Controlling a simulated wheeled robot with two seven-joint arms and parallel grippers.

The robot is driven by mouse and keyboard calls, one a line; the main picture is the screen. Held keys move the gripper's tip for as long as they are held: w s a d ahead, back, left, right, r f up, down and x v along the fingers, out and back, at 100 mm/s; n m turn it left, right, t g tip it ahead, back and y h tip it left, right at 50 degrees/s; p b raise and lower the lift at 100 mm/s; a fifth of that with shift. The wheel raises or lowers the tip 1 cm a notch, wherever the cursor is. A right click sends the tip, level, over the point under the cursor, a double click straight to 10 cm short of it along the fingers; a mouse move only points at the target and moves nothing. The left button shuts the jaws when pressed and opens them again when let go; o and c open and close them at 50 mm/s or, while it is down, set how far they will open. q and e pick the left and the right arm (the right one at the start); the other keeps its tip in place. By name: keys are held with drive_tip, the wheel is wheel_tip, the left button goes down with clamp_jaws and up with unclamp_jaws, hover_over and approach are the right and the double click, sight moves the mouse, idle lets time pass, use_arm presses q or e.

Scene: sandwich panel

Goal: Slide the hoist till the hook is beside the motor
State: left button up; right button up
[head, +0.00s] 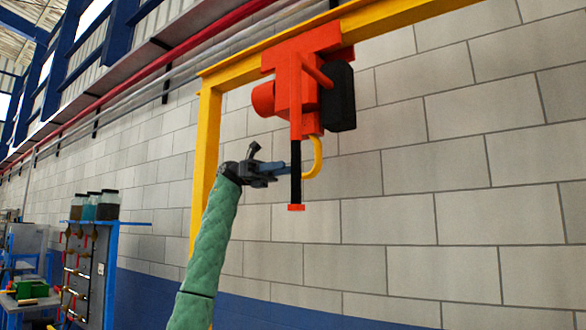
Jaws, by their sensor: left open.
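The orange hoist (300,75) hangs from a yellow overhead beam (385,17), with a black box on its right side and a round orange part on its left. Its yellow hook (317,160) curves below the body. A black bar (296,172) with an orange end hangs just left of the hook. My left gripper (272,164), on a green-sleeved arm, is open at the left side of the bar; whether it touches the bar I cannot tell. I cannot make out a separate motor. My right gripper is out of view.
A yellow post (205,150) stands behind my arm under the beam's left end. A grey block wall (450,180) fills the background. A blue rack (112,250) with several jars on top stands at the lower left. The space right of the hoist looks clear.

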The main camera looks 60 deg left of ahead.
use_arm(q)
drive_tip(key=v, duration=0.3)
drive_tip(key=shift+a, duration=0.2)
idle(0.3)
